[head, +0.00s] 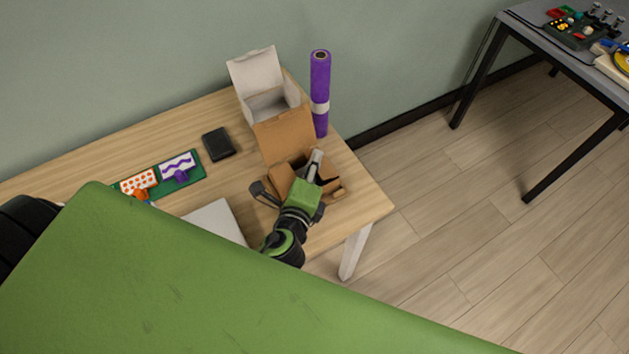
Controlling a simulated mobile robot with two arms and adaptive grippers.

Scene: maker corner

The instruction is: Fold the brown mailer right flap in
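The brown mailer (284,136) stands on the wooden table near its right end, with its lid raised at the back. Its open body lies below the lid and is partly hidden by my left gripper (288,174). A brown flap shows at the box's right side, by the gripper. My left gripper is over the front of the mailer with its two fingers spread apart, and nothing shows between them. I cannot tell whether a finger touches the cardboard. My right gripper is not in view.
A white open box (256,72) stands behind the mailer, beside a purple roll (320,90). A black flat item (218,144), a green board (186,190) with stamped cards and a white flat item (215,218) lie to the left. A grey table (520,22) stands far right.

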